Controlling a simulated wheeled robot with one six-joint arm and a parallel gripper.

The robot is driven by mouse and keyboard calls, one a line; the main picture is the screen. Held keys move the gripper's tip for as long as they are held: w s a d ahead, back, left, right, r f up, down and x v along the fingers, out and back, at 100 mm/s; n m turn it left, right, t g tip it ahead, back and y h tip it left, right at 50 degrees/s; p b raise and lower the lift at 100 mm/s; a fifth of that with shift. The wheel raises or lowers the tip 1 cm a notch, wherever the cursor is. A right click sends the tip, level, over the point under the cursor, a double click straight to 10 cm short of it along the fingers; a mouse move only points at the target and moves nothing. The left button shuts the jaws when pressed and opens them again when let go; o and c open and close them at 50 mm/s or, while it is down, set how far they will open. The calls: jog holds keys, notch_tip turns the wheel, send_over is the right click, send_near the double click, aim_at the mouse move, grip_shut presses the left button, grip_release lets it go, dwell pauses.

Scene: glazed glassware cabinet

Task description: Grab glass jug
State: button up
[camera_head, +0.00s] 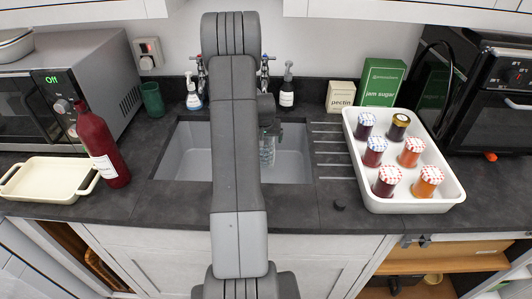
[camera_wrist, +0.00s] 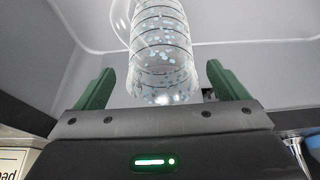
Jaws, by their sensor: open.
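A clear glass jug (camera_head: 267,153) with small pale blue spots is in the sink, partly hidden by my arm in the head view. In the wrist view the glass jug (camera_wrist: 158,50) shows large, with dark rings around it and a looped handle at its upper left. My gripper (camera_wrist: 160,80) has two green fingers spread wide, one on each side of the jug, with a gap on both sides. In the head view my gripper (camera_head: 270,130) is over the sink, mostly hidden behind my arm.
The grey sink (camera_head: 187,150) surrounds the jug. Taps (camera_head: 265,68) and a soap bottle (camera_head: 287,88) stand behind it. A white tray of jam jars (camera_head: 457,196) is at right. A red bottle (camera_head: 101,145) and cream dish (camera_head: 45,180) are at left.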

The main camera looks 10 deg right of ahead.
jog(key=x, duration=0.3)
jog(key=shift+w+a+p, duration=0.1)
jog(key=shift+w+p, duration=0.05)
jog(key=shift+p, duration=0.15)
jog(key=shift+c, duration=0.2)
jog(key=c, duration=1.7)
